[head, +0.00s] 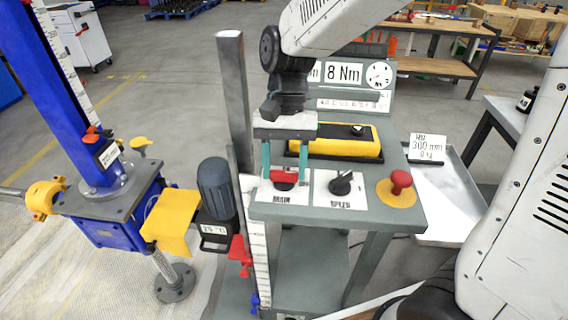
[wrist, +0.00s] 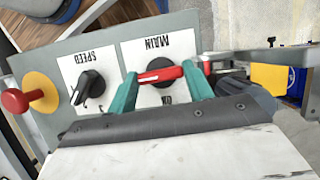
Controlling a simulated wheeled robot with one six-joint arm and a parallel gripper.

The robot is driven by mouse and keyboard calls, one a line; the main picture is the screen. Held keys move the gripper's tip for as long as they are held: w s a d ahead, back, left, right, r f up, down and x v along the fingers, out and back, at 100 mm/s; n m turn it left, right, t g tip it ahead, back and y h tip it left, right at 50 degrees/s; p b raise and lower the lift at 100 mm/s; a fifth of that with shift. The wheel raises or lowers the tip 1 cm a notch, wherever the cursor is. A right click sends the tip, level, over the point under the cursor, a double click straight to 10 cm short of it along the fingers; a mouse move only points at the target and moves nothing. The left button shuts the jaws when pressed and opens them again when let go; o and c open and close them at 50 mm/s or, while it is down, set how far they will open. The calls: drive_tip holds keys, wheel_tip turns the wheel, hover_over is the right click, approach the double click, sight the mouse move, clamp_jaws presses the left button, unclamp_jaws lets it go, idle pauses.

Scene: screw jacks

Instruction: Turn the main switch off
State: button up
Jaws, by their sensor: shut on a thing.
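The main switch (head: 284,178) is a red handle on a white plate marked MAIN, on the sloped top of the grey control desk (head: 320,212). In the wrist view its red handle (wrist: 160,75) lies crosswise over a dark round base, between the green fingers. My gripper (head: 284,172) comes down from above with its two teal fingers at either end of the handle. In the wrist view my gripper (wrist: 162,88) is shut on the red handle. Part of the plate's lettering is hidden by the fingers.
Right of the main switch are a black SPEED knob (head: 341,184) and a red mushroom button (head: 400,181) on a yellow disc. A yellow-and-black box (head: 338,141) lies behind. A blue screw jack (head: 115,200) with a dark motor (head: 216,188) stands to the left.

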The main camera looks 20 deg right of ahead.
drive_tip(key=shift+m, duration=0.3)
idle(0.4)
drive_tip(key=o, duration=1)
